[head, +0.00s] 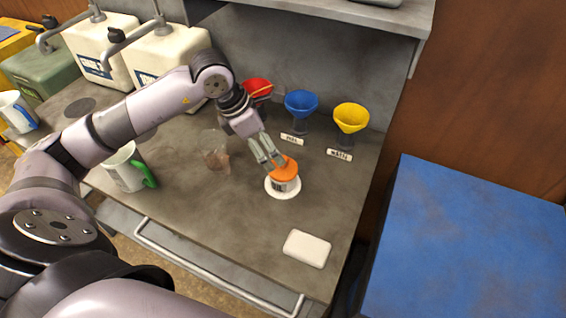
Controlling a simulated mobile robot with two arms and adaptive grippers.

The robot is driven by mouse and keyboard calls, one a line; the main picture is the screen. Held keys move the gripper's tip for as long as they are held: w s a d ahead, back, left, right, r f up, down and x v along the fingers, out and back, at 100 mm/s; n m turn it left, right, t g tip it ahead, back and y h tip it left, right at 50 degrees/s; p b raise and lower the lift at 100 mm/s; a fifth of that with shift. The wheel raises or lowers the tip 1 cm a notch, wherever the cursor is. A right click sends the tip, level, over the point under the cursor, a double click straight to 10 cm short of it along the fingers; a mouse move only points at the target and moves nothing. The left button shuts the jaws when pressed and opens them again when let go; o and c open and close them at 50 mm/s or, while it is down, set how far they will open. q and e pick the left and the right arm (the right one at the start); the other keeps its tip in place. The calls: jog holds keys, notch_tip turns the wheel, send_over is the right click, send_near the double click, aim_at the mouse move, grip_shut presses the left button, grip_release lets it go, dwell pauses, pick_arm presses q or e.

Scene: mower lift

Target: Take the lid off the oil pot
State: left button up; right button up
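The oil pot (284,186) is a small white pot with a dark label. It stands on a round white coaster (283,194) on the grey bench. Its orange lid (287,168) is on top of the pot. My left gripper (271,163) comes down from the upper left, with its fingertips at the lid's left side. I cannot tell whether the fingers touch or grip the lid. My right gripper is not in view.
Red (257,88), blue (301,102) and yellow (351,117) funnels stand behind the pot. A white block (307,249) lies in front. A blue surface (470,245) is right.

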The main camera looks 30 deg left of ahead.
pick_arm(q)
jog(key=x, duration=0.2)
jog(key=shift+d+f, duration=0.15)
jog(key=shift+f, duration=0.15)
jog(key=shift+w+d+f+p, duration=0.1)
jog(key=shift+d+f+p, duration=0.1)
jog(key=shift+p, duration=0.25)
jog(key=p+x, duration=0.2)
jog(key=x, duration=0.1)
jog(key=shift+d+f, duration=0.25)
jog(key=shift+d, duration=0.05)
jog(key=shift+w+d+f, duration=0.1)
jog(key=shift+w+f, duration=0.15)
jog(key=shift+f, duration=0.3)
jog(key=shift+c, duration=0.5)
jog(key=c, duration=1.1)
jog(key=shift+o, duration=0.2)
jog(key=shift+r, duration=0.1)
